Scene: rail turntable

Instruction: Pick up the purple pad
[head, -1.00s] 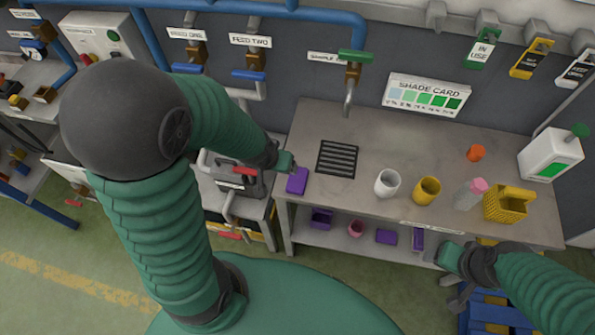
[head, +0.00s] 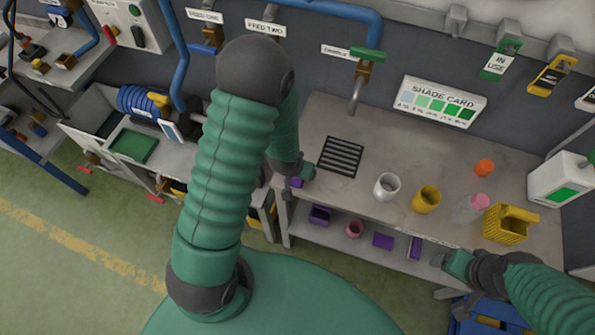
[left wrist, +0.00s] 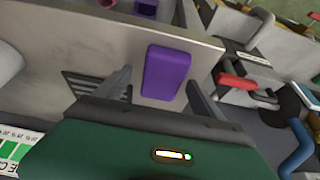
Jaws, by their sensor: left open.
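The purple pad (head: 296,183) lies at the left end of the grey worktop (head: 420,160), largely hidden by my left gripper in the head view. In the left wrist view the pad (left wrist: 167,72) is a rounded purple block close to the worktop's edge. My left gripper (head: 303,173) is over it, open and empty. Its two fingers, seen in the left wrist view (left wrist: 160,84), stand apart on either side of the pad's near end. I cannot tell the height between them. My right gripper (head: 447,262) is at the worktop's front edge; its jaws are unclear.
A black grate (head: 341,156) lies right of the pad. A white cup (head: 387,187), a yellow cup (head: 426,199) and a yellow basket (head: 510,223) stand farther right. A tap (head: 357,90) hangs behind. Other purple items, including a bin (head: 320,215), sit on the lower shelf.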

